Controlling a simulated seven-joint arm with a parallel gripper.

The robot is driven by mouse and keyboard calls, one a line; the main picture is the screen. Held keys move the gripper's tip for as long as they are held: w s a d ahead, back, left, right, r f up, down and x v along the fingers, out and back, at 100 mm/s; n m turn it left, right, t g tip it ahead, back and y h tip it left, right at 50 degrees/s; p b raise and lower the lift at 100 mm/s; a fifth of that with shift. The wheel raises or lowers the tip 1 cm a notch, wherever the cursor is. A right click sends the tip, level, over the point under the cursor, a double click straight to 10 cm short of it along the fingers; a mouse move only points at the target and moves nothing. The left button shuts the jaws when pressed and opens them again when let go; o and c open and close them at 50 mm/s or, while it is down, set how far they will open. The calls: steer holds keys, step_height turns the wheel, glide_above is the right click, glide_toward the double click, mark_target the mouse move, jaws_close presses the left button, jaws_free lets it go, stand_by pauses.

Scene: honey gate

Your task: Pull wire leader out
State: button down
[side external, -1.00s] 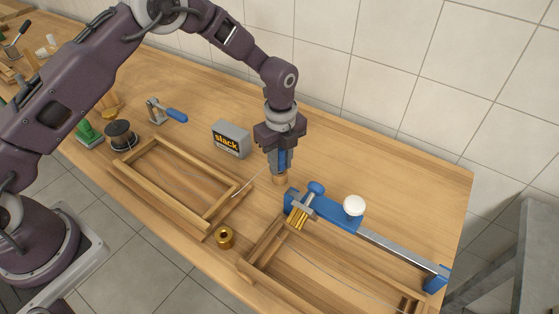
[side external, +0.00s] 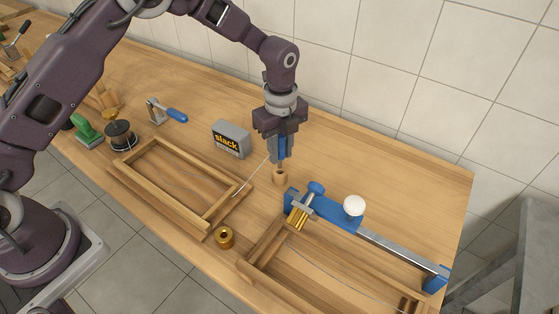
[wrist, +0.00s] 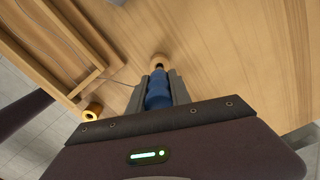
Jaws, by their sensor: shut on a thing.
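My gripper (side external: 280,152) is shut on a blue-handled tool (wrist: 158,92), which points down between the fingers. The tool's lower end is over a small round wooden holder (side external: 280,177) on the bench, which also shows in the wrist view (wrist: 160,60). I cannot tell whether the tip is still inside the holder. The thin pale wire leader (side external: 252,174) slants up from the near right end of the left wooden frame (side external: 165,190) towards the gripper. It shows faintly in the wrist view (wrist: 120,83). Whether it touches the tool is unclear.
A grey "slack" box (side external: 230,139) stands behind the frame. The bench at back right is clear.

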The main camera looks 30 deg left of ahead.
mark_target(280, 135)
steer(key=shift+r, duration=3.9)
